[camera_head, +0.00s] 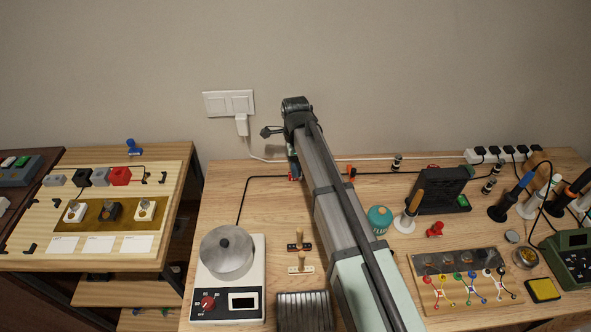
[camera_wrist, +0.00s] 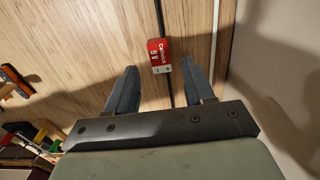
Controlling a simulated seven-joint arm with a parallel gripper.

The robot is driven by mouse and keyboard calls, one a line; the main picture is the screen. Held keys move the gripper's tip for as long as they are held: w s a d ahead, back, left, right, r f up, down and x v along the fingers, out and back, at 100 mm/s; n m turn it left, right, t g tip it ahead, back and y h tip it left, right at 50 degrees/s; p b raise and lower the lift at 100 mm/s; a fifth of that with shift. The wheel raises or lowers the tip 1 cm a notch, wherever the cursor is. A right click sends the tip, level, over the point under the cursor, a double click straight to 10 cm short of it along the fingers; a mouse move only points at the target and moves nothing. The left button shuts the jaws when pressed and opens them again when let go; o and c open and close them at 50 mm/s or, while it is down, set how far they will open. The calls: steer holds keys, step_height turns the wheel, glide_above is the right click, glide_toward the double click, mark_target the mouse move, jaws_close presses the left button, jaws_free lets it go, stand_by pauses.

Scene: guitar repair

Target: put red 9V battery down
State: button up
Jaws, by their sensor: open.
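The red 9V battery (camera_wrist: 158,55) has a red and white label and lies on the wooden table just beyond my open gripper (camera_wrist: 160,90) in the wrist view. Its near end is roughly level with the fingertips and between their lines, and neither finger touches it. A black cable runs under or right beside it. In the head view a small red bit of the battery (camera_head: 292,177) shows beside my gripper (camera_head: 293,170), near the back of the table. My arm hides most of that spot.
A hot plate with a metal pot (camera_head: 227,252) stands at the front left. A teal canister (camera_head: 380,219), a black box (camera_head: 440,190) and soldering tools stand right of my arm. The wall with a plugged socket (camera_head: 240,125) is close behind. A black cable (camera_head: 262,178) crosses the back.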

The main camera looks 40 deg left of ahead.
step_height(320, 180, up, 9)
stand_by(0.4)
steer(key=shift+f, duration=0.15)
